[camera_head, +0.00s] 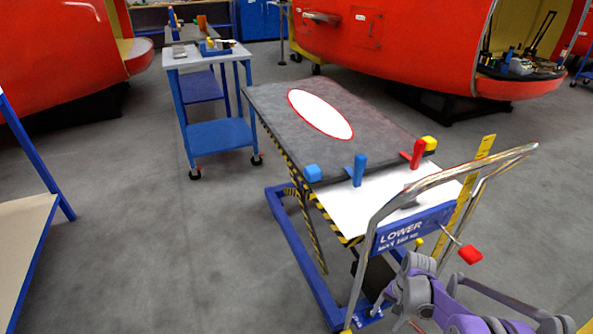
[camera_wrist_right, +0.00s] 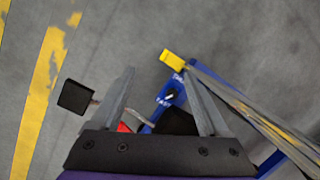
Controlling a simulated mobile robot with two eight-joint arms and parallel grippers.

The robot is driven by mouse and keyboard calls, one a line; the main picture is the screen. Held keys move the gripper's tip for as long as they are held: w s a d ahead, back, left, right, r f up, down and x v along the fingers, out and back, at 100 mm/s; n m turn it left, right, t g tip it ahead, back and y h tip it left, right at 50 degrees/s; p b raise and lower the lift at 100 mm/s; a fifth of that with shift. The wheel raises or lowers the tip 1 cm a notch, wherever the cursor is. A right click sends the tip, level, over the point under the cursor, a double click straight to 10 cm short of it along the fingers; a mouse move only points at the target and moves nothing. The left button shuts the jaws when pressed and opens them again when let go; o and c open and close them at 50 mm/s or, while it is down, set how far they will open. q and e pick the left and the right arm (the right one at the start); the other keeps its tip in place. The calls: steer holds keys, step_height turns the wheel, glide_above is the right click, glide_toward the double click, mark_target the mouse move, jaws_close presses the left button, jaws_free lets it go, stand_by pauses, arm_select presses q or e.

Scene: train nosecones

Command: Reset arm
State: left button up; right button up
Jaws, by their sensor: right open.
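My right arm comes in from the bottom right of the head view, grey and purple. Its gripper (camera_head: 408,268) is low behind the push handle of the lift table, near the blue "LOWER" plate (camera_head: 412,232). In the right wrist view the two grey fingers of this gripper (camera_wrist_right: 160,80) stand apart with nothing held between their tips. My left gripper does not show.
The lift table (camera_head: 270,107) carries a white oval with a red rim (camera_head: 320,113), a blue block (camera_head: 312,173) and blue and red upright pieces. A red-ended lever (camera_head: 470,254) sticks out by the metal handle (camera_head: 510,157).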

steer(key=s+a+r+n+t+h, duration=0.1)
steer(key=s+a+r+n, duration=0.2)
steer(key=r, duration=0.4)
steer(key=s+a+r+t, duration=0.1)
steer(key=s+a+r, duration=0.1)
steer(key=s+r, duration=0.4)
steer(key=s+a+r+n+t+h, duration=0.1)
steer(key=s+a+r+n+t, duration=0.1)
steer(key=s, duration=0.5)
steer(key=s+a+r+n+t, duration=0.1)
steer(key=s+a+r+n, duration=0.15)
steer(key=s, duration=0.55)
arm_select(q)
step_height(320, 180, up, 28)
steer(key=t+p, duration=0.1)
steer(key=p, duration=2.3)
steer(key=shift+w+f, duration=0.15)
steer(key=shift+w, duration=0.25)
arm_select(e)
step_height(320, 180, up, 27)
steer(key=t, duration=0.1)
steer(key=shift+w+d+f+t, duration=0.15)
steer(key=shift+w+d+t, duration=0.2)
steer(key=shift+w, duration=0.1)
